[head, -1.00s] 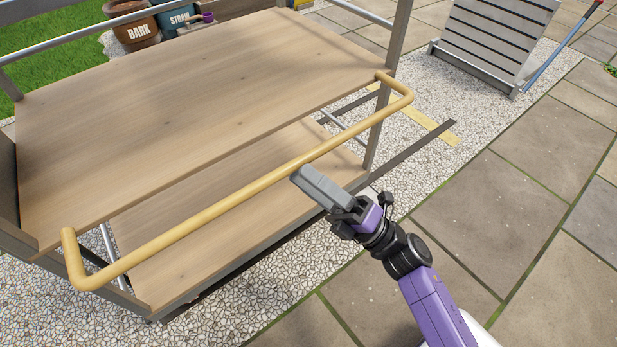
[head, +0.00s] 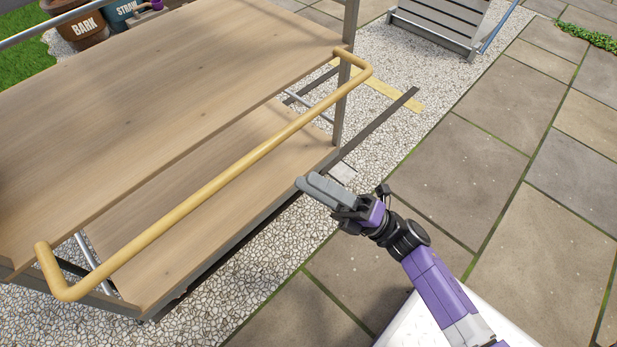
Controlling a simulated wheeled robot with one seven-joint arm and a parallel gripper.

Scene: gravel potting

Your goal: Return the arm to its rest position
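My gripper (head: 304,182) is at the end of my purple and black arm, right of the cart's yellow handle. Its two grey fingers lie close against each other, with no gap showing and nothing visible between them. The fingers point up and left in the picture, over the gravel beside the cart's lower shelf. They appear clear of the handle.
A wooden cart with an upper shelf (head: 180,100), a lower shelf (head: 200,210) and a yellow handle (head: 205,192) fills the left. Bark (head: 85,27) and straw (head: 122,12) pots stand behind it. A slatted grey stand (head: 440,25) is at the back. Paving at right is clear.

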